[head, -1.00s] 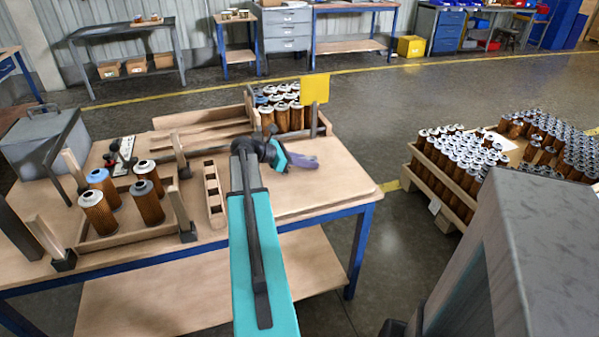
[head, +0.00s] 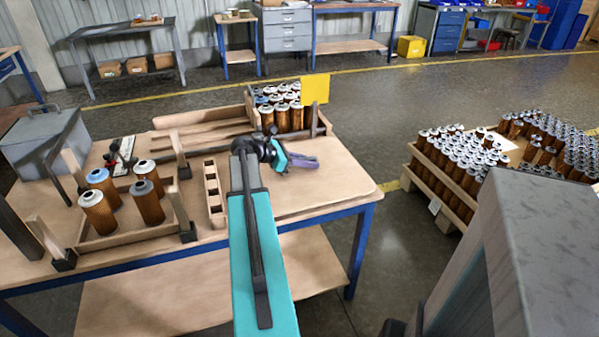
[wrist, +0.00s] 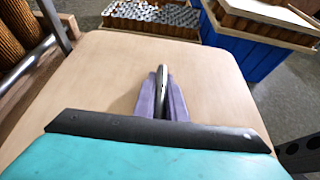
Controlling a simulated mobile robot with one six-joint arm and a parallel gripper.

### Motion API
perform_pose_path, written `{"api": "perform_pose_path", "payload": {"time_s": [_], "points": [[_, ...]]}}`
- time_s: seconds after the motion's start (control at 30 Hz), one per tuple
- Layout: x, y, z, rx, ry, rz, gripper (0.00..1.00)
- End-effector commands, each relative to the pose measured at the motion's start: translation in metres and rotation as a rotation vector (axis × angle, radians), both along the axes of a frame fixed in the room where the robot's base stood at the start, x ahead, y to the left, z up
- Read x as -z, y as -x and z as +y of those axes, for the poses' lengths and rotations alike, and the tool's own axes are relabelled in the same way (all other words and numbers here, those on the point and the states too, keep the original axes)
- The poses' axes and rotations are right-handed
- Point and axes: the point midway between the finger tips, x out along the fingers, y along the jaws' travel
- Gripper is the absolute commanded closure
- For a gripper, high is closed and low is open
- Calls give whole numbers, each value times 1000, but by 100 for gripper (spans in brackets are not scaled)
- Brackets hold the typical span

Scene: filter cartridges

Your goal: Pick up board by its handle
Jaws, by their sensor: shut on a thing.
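The board (head: 335,185) is a pale wooden sheet with rounded corners at the right end of the workbench. In the wrist view the board (wrist: 105,75) fills most of the picture. Its handle (wrist: 162,80), a thin grey upright loop, stands between the two purple fingers. My gripper (wrist: 163,98) is shut on the handle. In the head view my gripper (head: 303,161) is low over the board. The lower part of the handle is hidden by the fingers, and I cannot tell whether the board is clear of the bench.
A slotted wooden block (head: 215,192) lies left of the board. Several filter cartridges (head: 150,203) stand in a frame farther left. A crate of cartridges (head: 297,117) with a yellow sign (head: 315,88) is behind. A cartridge pallet (head: 432,190) stands on the floor to the right.

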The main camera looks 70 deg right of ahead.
Motion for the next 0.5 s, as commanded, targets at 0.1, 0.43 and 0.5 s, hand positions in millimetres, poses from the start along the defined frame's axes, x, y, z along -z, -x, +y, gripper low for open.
{"api": "perform_pose_path", "payload": {"time_s": [0.1,0.43,0.5], "points": [[-2,1,0,0,3,3,100],[-3,0,0,0,3,3,100],[-5,0,0,0,3,3,100]]}}
